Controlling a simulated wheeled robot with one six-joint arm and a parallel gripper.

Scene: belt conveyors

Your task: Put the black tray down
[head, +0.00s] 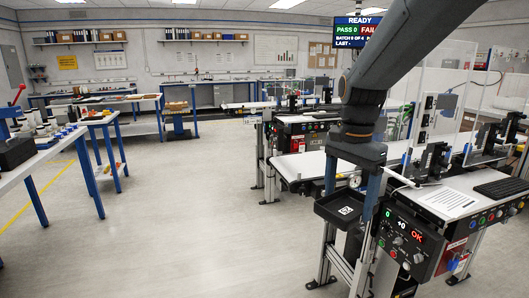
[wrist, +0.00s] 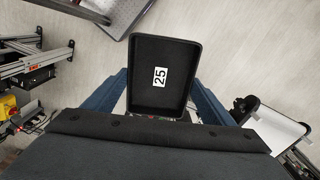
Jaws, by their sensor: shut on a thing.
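The black tray (head: 326,211) is a shallow, empty, rectangular tray with a white label inside. In the wrist view the tray (wrist: 160,48) fills the upper middle, and its label reads 25. My gripper (head: 350,196) hangs pointing down with its blue fingers on either side of the tray. In the wrist view the gripper (wrist: 164,108) is shut on the tray near its lower end. The tray is roughly level and in the air, in front of the near conveyor's end. The fingertips are partly hidden by the tray.
The near conveyor (head: 302,166) has a white belt, partly behind my gripper. A workbench (head: 40,152) with parts is at the left. The floor (head: 200,220) between is clear.

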